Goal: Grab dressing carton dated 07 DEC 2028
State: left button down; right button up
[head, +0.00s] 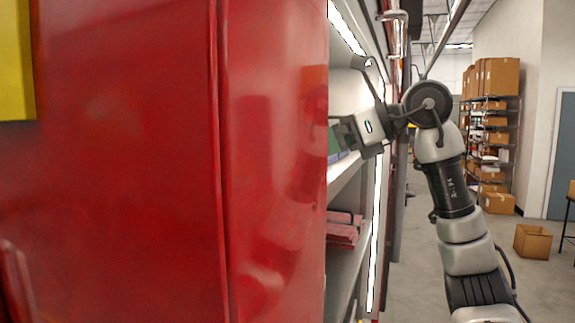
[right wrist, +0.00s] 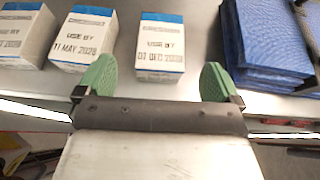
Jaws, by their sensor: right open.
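In the right wrist view a white dressing carton with blue edges (right wrist: 161,45) stands on a shelf, its label reading USE BY and a date like 01 or 07 DEC 2028; the second digit is not sharp. A similar carton marked 11 MAY 2028 (right wrist: 88,38) stands to its left. A third carton (right wrist: 24,35) at the far left is cut off, its date only partly readable. My right gripper (right wrist: 156,82) is open and empty, its green fingertips in front of the DEC carton and to either side of it. In the head view it reaches into the shelving, its fingertips hidden.
Blue folded packs (right wrist: 262,40) lie right of the DEC carton. In the head view a large red panel (head: 130,160) blocks the left side. Reddish packs (head: 344,228) lie on a lower shelf. A cardboard box (head: 533,241) stands on the floor at right.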

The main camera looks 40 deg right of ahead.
jog(key=p+x, duration=0.1)
jog(key=x, duration=0.4)
jog(key=shift+w+f, duration=0.2)
jog(key=shift+w, duration=0.05)
jog(key=shift+w+a+f, duration=0.15)
jog(key=shift+w+f, duration=0.05)
jog(key=shift+w, duration=0.05)
jog(key=shift+w+a+f, duration=0.1)
jog(key=shift+w, duration=0.1)
jog(key=shift+s, duration=0.1)
jog(key=c, duration=1)
pick_arm(q)
jog(key=shift+w+a+r, duration=0.4)
jog(key=shift+w+r, duration=0.35)
jog(key=shift+w, duration=0.05)
